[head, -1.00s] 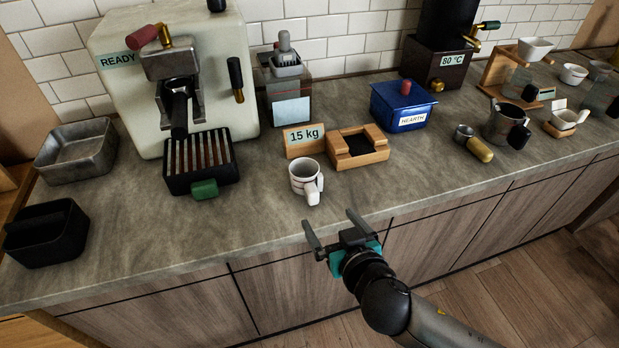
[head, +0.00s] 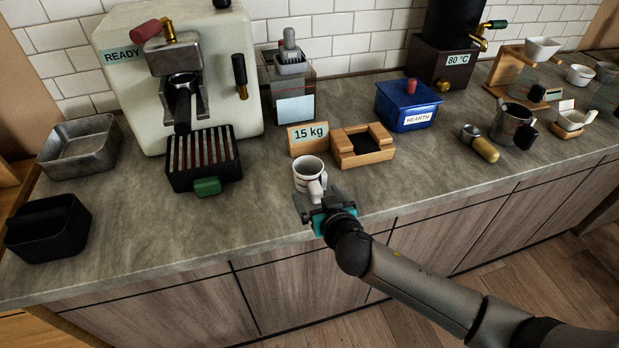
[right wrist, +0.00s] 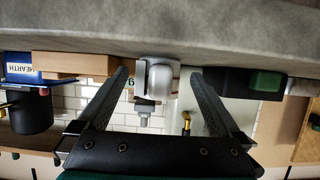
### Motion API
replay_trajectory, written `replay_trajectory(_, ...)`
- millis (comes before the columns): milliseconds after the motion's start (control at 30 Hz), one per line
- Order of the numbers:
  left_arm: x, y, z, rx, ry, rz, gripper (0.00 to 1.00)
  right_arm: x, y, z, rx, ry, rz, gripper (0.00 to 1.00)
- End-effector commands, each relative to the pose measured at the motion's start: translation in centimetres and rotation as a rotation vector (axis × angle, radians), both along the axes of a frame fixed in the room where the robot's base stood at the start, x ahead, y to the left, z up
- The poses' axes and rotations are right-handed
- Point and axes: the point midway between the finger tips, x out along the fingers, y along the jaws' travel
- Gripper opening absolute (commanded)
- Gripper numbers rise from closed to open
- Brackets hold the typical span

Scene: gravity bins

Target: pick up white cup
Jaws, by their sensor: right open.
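My right gripper (head: 318,199) is open and empty, close to the handle side of the cup, and partly overlaps the handle in the head view. In the right wrist view, which is upside down, the cup (right wrist: 160,76) lies between the lines of the two open fingers (right wrist: 159,76), with room on both sides. I cannot tell whether the fingertips reach past the handle. My left gripper is not in view.
A blue box (head: 408,105) is to the right.

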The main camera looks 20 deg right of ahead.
Motion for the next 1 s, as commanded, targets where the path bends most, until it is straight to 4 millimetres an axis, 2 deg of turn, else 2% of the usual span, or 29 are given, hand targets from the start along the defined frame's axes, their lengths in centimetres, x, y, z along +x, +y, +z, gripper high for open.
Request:
replay_trajectory(233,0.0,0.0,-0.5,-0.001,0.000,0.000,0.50,2.4,0.1,-1.0,-0.001,0.000,0.000,1.00)
replay_trajectory(567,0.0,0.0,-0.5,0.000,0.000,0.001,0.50,2.7,0.2,-1.2,0.000,0.001,0.001,1.00)
replay_trajectory(1000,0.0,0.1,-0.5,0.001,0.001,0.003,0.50,2.7,0.2,-1.1,0.000,0.001,0.001,0.51)
